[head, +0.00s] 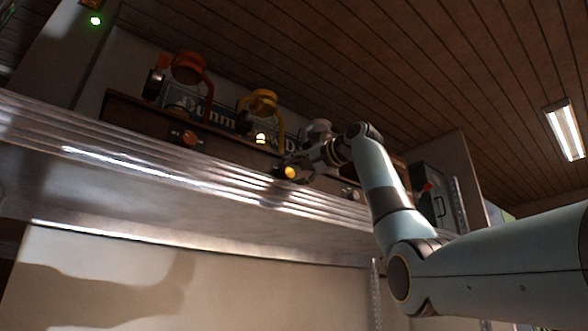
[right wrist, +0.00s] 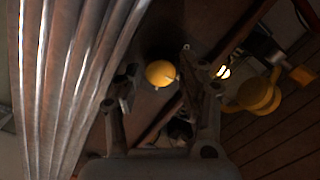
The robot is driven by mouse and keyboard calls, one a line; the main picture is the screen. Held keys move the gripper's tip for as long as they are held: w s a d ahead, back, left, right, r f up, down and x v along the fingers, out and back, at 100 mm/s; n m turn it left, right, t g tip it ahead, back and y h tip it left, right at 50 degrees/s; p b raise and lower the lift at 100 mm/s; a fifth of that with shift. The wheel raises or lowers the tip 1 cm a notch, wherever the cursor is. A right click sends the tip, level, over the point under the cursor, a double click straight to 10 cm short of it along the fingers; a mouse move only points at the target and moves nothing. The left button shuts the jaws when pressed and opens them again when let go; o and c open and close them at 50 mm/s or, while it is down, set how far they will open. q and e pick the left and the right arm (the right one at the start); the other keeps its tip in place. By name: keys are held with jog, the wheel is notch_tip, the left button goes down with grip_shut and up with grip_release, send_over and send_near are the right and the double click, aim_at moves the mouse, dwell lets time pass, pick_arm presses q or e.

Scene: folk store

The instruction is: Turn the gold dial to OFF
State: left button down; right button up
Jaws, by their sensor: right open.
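The gold dial (head: 291,172) is a round yellow knob on the dark front panel of the machine above the metal counter edge. It also shows in the right wrist view (right wrist: 160,73), between the two fingers. My right gripper (head: 300,165) is at the dial in the head view. In the right wrist view my right gripper (right wrist: 157,85) is open, with one finger on each side of the dial. I cannot tell whether either finger touches it. The dial's markings are not readable. My left gripper is not in view.
The ribbed metal counter edge (head: 150,165) runs close below the panel. An orange-red jug-like thing (head: 188,68) and a yellow one (head: 263,101) stand above. A lit lamp (head: 260,138) is near the dial.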

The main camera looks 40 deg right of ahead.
grip_shut()
dwell(0.3)
jog(key=shift+r+n+p, duration=0.15)
jog(key=shift+n+p, duration=0.85)
jog(key=shift+n, duration=0.1)
jog(key=n+p, duration=0.2)
jog(key=n, duration=0.1)
jog(key=shift+n+p, duration=0.3)
jog(key=shift+p, duration=0.05)
jog(key=n+p, duration=0.3)
jog(key=n, duration=0.1)
jog(key=shift+g+h, duration=0.4)
jog(key=shift+a+n+p, duration=0.1)
jog(key=shift+n+p, duration=0.4)
jog(key=shift+n, duration=0.5)
